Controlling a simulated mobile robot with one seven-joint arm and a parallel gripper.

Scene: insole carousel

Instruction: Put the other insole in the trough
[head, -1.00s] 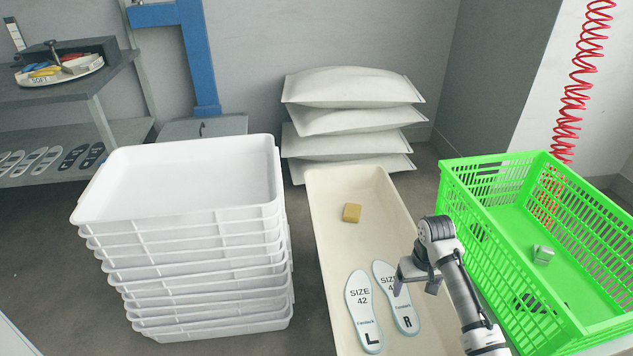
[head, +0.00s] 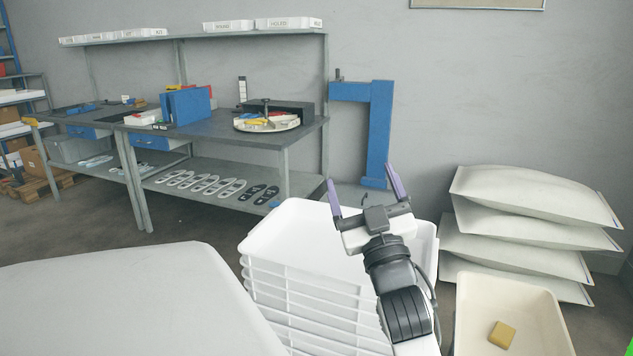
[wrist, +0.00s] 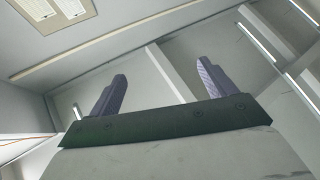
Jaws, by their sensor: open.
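The cream trough (head: 470,322) is at the lower right of the head view, cut off by the frame. Only its far end shows, so any insoles nearer in it are out of view. Several pale insoles (head: 203,186) and a few black insoles (head: 259,195) lie in a row on the lower shelf of the grey bench. My gripper (head: 362,182) is open and raised in front of the white tray stack, pointing up. In the wrist view its jaws (wrist: 162,75) are spread with nothing between them.
A stack of white trays (head: 285,222) stands left of the trough. White sacks (head: 530,205) are piled behind the trough. The bench (head: 225,135) carries a round turntable (head: 266,124). A blue post (head: 379,135) stands beside it.

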